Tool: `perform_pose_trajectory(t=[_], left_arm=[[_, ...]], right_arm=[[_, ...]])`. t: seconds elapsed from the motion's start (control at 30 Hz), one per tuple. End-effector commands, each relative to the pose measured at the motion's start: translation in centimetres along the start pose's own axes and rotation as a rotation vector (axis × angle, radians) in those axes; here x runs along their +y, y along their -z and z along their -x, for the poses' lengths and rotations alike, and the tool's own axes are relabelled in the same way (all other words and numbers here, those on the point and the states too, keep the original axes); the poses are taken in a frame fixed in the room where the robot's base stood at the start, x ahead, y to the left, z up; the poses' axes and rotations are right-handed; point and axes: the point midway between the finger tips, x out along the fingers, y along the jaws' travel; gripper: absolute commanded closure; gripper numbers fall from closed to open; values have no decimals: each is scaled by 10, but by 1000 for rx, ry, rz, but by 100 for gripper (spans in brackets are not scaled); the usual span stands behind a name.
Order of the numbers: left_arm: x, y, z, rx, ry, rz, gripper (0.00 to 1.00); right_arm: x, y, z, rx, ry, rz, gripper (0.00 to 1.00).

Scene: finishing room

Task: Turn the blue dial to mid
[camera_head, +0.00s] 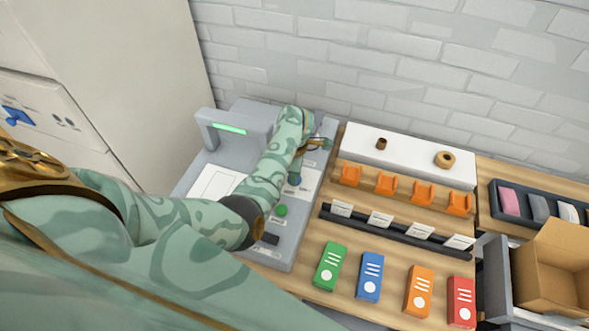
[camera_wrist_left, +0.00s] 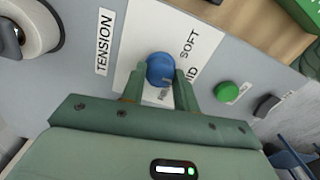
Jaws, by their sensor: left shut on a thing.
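The blue dial (camera_wrist_left: 160,68) sits on a white label plate on the grey machine panel, beside the word TENSION. SOFT shows past it, a partly covered label ending in "ID" lies by a finger, and another label is mostly hidden. My left gripper (camera_wrist_left: 161,77) is shut on the dial, one green finger on each side. I cannot make out a pointer mark on the dial. In the head view a bit of the blue dial (camera_head: 294,180) shows under my left gripper (camera_head: 298,172), which my forearm partly hides. My right gripper is not in view.
A green button (camera_head: 281,210) and a dark switch (camera_head: 269,239) are close to the dial on the machine (camera_head: 308,218). A white reel (camera_wrist_left: 30,25) is at the wrist view's left. Orange holders (camera_head: 386,184) and coloured boxes (camera_head: 370,277) stand on the wooden bench to the right.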

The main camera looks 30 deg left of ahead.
Motion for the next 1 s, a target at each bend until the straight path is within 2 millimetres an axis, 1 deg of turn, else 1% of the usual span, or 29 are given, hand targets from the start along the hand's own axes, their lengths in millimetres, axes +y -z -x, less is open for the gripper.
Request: perform_pose_trajectory(t=[0.43,0.47,0.5,0.53,0.83,0.93,1.0], left_arm=[[0,0,0,-1,0,-8,93],[0,0,0,-1,0,-8,64],[0,0,0,-1,0,-8,53],[0,0,0,-1,0,-8,48],[0,0,2,0,-1,-8,48],[1,0,12,1,-2,-8,48],[1,0,26,0,-4,-7,48]], right_arm=[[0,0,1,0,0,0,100],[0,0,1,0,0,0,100],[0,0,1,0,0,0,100],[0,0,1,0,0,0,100],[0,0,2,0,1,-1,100],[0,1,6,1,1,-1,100],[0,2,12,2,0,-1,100]])
